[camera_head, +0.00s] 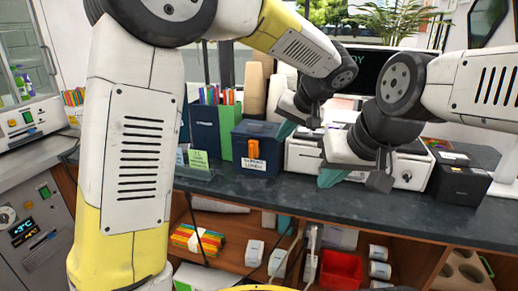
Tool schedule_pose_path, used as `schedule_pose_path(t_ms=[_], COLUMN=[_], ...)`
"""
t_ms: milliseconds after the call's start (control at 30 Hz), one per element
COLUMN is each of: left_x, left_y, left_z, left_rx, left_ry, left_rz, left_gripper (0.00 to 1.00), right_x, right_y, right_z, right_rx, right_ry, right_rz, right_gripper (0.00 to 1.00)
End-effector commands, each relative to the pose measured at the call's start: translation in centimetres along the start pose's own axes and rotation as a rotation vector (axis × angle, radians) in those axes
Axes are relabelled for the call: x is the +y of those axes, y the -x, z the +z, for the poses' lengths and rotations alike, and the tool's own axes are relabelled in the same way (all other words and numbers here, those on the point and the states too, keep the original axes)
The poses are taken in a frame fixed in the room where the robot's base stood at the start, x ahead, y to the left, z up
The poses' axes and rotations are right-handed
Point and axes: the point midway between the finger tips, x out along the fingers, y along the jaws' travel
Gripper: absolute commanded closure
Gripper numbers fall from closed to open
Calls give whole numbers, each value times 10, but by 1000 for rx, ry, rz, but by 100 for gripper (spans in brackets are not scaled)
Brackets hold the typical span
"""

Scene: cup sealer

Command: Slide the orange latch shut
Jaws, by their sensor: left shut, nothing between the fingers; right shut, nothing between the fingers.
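The orange latch (254,149) is an upright piece on the front of a dark blue lidded box (240,150). The box stands on the dark counter and has a white label below the latch. My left gripper (287,129) is shut and empty, with its teal fingertips just right of the box's upper part. They appear apart from the latch; their exact distance from the box is hard to tell. My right gripper (332,177) is shut and empty, further right, in front of a white machine (304,157).
Stacked paper cups (254,90) and a blue holder with colored straws (204,130) stand behind and left of the box. A green sign (198,160) is on its left. A black box (463,183) stands at right. The counter (240,187) is clear in front.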

Motion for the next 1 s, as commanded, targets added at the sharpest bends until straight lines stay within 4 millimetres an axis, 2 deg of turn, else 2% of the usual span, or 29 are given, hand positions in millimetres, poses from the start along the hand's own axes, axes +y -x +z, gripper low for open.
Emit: schedule_pose_path(t_ms=[133, 433, 567, 667, 1000], left_x=[9, 8, 8, 8, 6], left_y=[0, 0, -8, -22, -94], left_z=[-4, -4, -4, -4, -4], left_rx=[11, 11, 10, 9, 6], left_ry=[0, 0, -1, -2, -1], left_rz=[-12, -12, -13, -14, -14], left_gripper=[100, 100, 100, 100, 100], right_x=[0, 0, 0, 0, 0], right_y=[0, 0, 0, 0, 0], right_z=[0, 0, 0, 0, 0], right_rx=[0, 0, 0, 0, 0], right_ry=[0, 0, 0, 0, 0], right_rz=[0, 0, 0, 0, 0], right_gripper=[100, 100, 100, 100, 100])
